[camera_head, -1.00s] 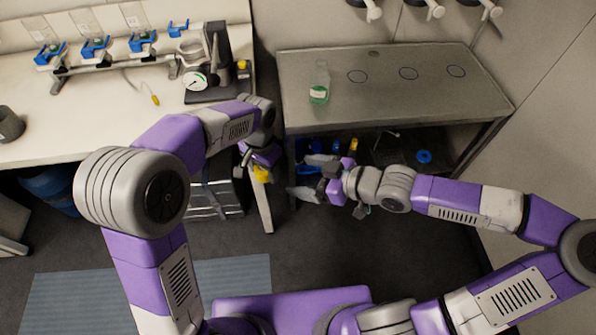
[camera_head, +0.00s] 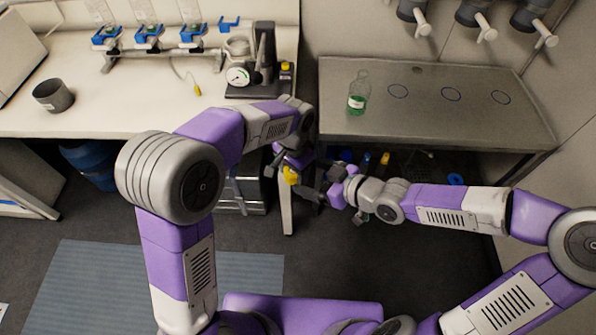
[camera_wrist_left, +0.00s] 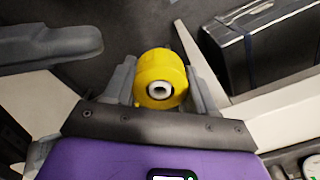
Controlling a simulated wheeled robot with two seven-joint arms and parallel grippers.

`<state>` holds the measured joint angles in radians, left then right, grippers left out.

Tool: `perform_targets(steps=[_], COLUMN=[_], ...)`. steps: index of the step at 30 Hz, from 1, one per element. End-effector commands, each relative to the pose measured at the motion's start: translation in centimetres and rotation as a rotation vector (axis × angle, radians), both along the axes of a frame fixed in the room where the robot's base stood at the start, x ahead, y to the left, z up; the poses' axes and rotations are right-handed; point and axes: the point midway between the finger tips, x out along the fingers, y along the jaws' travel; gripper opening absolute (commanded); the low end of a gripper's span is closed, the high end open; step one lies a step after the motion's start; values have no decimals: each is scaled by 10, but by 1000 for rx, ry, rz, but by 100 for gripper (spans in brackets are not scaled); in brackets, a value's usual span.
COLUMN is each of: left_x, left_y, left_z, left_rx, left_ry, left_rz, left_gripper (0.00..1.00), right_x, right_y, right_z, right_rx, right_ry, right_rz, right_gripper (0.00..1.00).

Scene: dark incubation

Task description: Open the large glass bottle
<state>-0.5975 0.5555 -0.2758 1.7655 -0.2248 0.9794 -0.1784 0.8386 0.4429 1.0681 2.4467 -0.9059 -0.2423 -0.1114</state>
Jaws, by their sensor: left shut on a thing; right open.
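My left gripper (camera_head: 287,171) is shut on a yellow round thing (camera_head: 291,177) in front of the gap between bench and steel table. In the left wrist view the yellow thing (camera_wrist_left: 161,78) sits between both fingers, with a pale ring and dark centre facing the camera. I cannot tell whether it is a cap or part of a bottle. My right gripper (camera_head: 322,194) is open, just right of and below the left one in the head view. A clear glass bottle (camera_head: 359,90) with green liquid and a white label stands upright on the steel table, apart from both grippers.
The steel table (camera_head: 430,117) has several ringed marks and free room right of the bottle. The white bench (camera_head: 130,110) holds a gauge device (camera_head: 240,75), a dark cup (camera_head: 52,95) and clamped flasks. A dark case (camera_wrist_left: 265,45) lies near the left gripper.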

Motion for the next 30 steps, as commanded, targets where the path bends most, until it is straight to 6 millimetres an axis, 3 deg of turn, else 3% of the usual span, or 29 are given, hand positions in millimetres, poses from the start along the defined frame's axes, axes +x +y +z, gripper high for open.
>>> perform_targets(steps=[15, 30], left_x=[0, 0], left_y=[0, 0], left_z=[0, 0], left_rx=[0, 0], left_ry=[0, 0], left_rz=[0, 0], left_gripper=[20, 20], right_x=[20, 25], right_y=[34, 41], right_z=[-18, -24], right_rx=[2, -2], right_ry=[2, 1], right_rz=[3, 0], right_gripper=[86, 86])
